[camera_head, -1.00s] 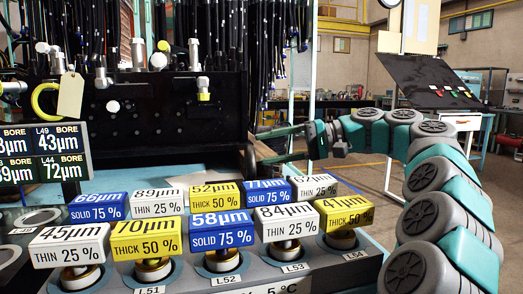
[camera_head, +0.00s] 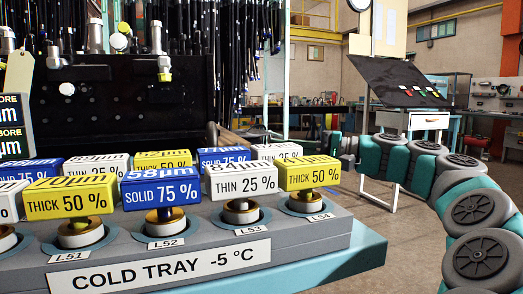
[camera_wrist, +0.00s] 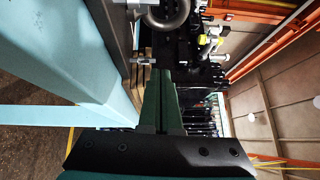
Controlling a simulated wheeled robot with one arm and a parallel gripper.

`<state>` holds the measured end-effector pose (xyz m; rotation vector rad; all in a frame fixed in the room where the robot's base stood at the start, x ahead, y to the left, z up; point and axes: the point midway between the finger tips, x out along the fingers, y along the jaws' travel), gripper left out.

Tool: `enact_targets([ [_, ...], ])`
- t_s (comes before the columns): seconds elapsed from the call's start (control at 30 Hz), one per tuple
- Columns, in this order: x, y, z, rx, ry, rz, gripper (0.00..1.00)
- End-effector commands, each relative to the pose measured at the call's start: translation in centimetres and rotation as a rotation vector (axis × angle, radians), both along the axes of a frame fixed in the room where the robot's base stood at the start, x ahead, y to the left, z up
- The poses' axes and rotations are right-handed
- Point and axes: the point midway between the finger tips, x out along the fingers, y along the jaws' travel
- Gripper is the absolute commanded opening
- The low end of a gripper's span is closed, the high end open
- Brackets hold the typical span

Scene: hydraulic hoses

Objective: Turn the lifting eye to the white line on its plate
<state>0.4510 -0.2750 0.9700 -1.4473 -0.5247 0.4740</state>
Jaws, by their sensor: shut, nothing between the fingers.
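A grey metal ring (camera_wrist: 167,26), which looks like the lifting eye, shows at the top edge of the wrist view and is partly cut off. I cannot make out its plate or a white line there. My gripper (camera_wrist: 160,75) comes up from the bottom of the wrist view, its narrow green fingers shut and empty. The fingertips point toward the ring and appear apart from it. In the head view my arm curves along the right side; the ring is not distinguishable there.
A cold tray (camera_head: 172,262) with several labelled blocks fills the front of the head view. A dark rack (camera_head: 110,110) with hanging hoses stands behind it. A tilted dark board (camera_head: 400,82) is at right. In the wrist view a pale blue beam (camera_wrist: 70,60) runs close at left.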

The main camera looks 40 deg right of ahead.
Motion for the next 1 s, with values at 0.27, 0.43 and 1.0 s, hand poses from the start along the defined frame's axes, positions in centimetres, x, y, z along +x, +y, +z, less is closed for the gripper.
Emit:
enact_targets([
  [0.27, 4.2, 3.3, 0.2, 0.001, 0.003, 0.006, 0.0],
  [0.43, 6.8, 5.2, 0.4, 0.0, 0.003, 0.005, 0.0],
  [1.0, 7.5, 9.1, 0.7, 0.0, 0.0, 0.002, 0.0],
])
